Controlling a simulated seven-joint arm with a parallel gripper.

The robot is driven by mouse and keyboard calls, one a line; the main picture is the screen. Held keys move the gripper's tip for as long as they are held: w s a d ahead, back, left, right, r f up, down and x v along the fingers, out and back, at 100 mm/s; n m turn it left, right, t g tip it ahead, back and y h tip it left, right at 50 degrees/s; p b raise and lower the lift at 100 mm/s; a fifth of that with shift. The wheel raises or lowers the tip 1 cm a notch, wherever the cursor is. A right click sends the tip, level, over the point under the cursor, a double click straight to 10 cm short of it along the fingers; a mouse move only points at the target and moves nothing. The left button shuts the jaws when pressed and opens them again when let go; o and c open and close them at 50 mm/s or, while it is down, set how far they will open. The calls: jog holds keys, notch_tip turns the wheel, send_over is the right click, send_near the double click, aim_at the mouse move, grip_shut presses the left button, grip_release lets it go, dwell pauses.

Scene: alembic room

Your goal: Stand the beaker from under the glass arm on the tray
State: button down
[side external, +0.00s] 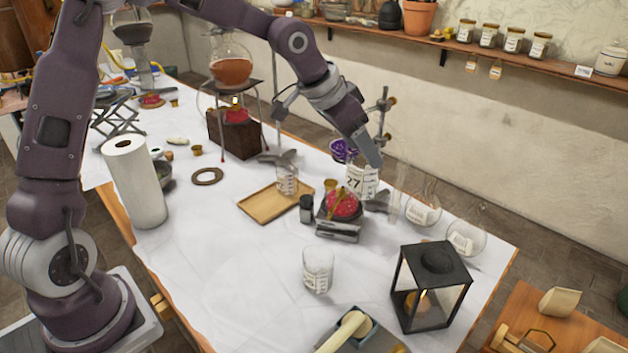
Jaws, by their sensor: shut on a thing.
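My gripper (374,164) points down over the back right part of the white-covered table. It is shut, apparently on the pale vessel marked 27 (360,183); the fingers' contact is hard to make out. The wooden tray (262,209) lies flat left of my gripper. A small clear beaker (287,182) shows at the tray's back right edge; whether it stands on the tray or behind it is hard to tell. Another clear beaker (318,270) stands upright nearer the front. The glass arm is not clearly visible near the round flask of amber liquid (231,72).
A red round item on a dark stand (342,204) and a small black jar (306,208) stand between tray and gripper. Clear flasks (422,209) stand right.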

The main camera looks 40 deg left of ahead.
jog(key=a+r+n+y, duration=0.3)
jog(key=a+r+n, duration=0.3)
jog(key=a+r, duration=1.2)
jog(key=a+f+n+y, duration=0.1)
jog(key=a+f, duration=0.6)
jog(key=f, duration=0.4)
jog(key=a+f+n+y, duration=0.1)
jog(key=a+f+n, duration=0.1)
jog(key=a+f, duration=0.75)
notch_tip(320, 180, down, 20)
jog(key=d, duration=0.1)
jog(key=shift+w+d+f, duration=0.2)
jog(key=shift+w+d, duration=0.05)
jog(key=shift+w, duration=0.1)
jog(key=shift+f, duration=0.1)
jog(key=shift+c, duration=1.8)
grip_release()
